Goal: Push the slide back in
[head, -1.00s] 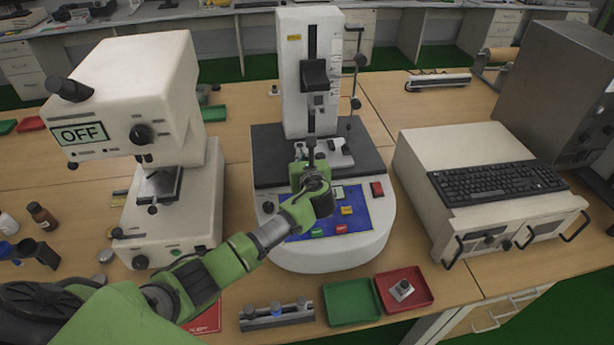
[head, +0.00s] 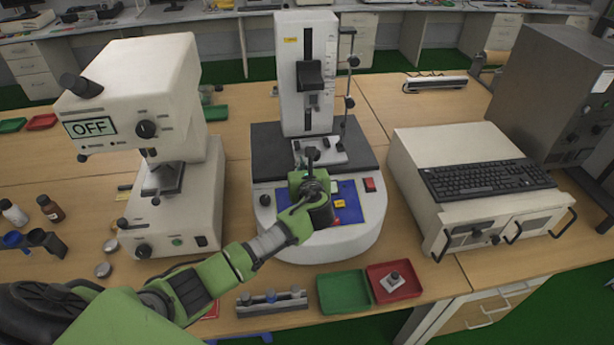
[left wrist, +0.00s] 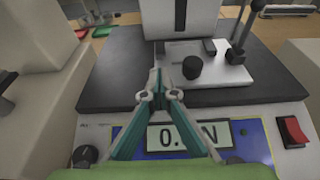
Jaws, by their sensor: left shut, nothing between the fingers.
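The test stand (head: 308,75) is a tall white column on a black plate over a white rounded base. Its slide is a white plate (head: 333,151) at the column's foot. In the left wrist view the slide (left wrist: 218,72) carries a round black knob (left wrist: 192,67) on its near part. My left gripper (head: 311,153) is over the front of the stand. In the left wrist view its fingertips (left wrist: 157,75) are together and empty, just left of the knob; I cannot tell whether they touch the slide. My right gripper is not in view.
A display (left wrist: 188,135) and a red switch (left wrist: 293,131) are on the stand's front panel. A white machine marked OFF (head: 130,90) stands left. A keyboard (head: 485,180) lies on a beige box at right. Green (head: 345,310) and red trays are in front.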

